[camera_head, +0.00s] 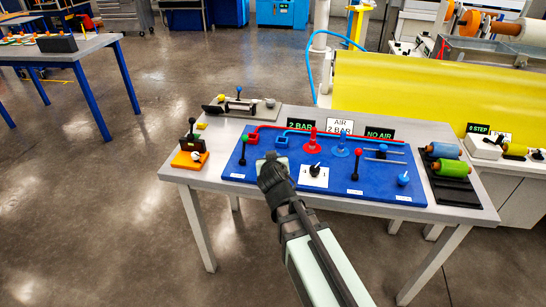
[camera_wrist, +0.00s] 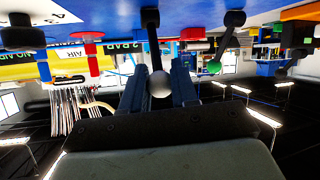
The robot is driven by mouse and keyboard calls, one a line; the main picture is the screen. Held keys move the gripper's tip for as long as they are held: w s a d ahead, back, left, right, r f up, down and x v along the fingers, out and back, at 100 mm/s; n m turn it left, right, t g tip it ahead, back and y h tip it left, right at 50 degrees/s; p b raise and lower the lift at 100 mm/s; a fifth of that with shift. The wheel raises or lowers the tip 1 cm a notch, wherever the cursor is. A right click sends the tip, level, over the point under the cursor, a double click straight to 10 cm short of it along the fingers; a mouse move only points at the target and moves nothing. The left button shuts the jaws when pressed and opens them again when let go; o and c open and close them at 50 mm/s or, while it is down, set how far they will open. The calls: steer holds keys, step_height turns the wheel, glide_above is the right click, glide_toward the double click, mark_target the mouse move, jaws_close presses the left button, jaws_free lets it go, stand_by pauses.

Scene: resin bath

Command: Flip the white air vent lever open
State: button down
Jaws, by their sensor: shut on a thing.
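In the wrist view, which is upside down, a white ball knob (camera_wrist: 159,85) on a dark stem sits between the two fingers of my gripper (camera_wrist: 158,76). The stem runs to a dark base on the blue board. My gripper is shut on this white lever. In the head view my gripper (camera_head: 268,166) reaches over the left part of the blue board (camera_head: 375,193). It hides most of the white lever there.
A green-knobbed lever (camera_head: 243,150) stands left of my gripper. A black lever (camera_head: 316,169) and a red-knobbed lever (camera_head: 357,156) stand to the right. Red and blue pipes with valves run behind. An orange block (camera_head: 188,160) lies at the table's left.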

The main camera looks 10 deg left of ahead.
steer(key=shift+s+f, duration=0.15)
steer(key=shift+s, duration=0.05)
stand_by(0.6)
steer(key=c, duration=0.9)
jaws_free()
steer(key=shift+r, duration=5)
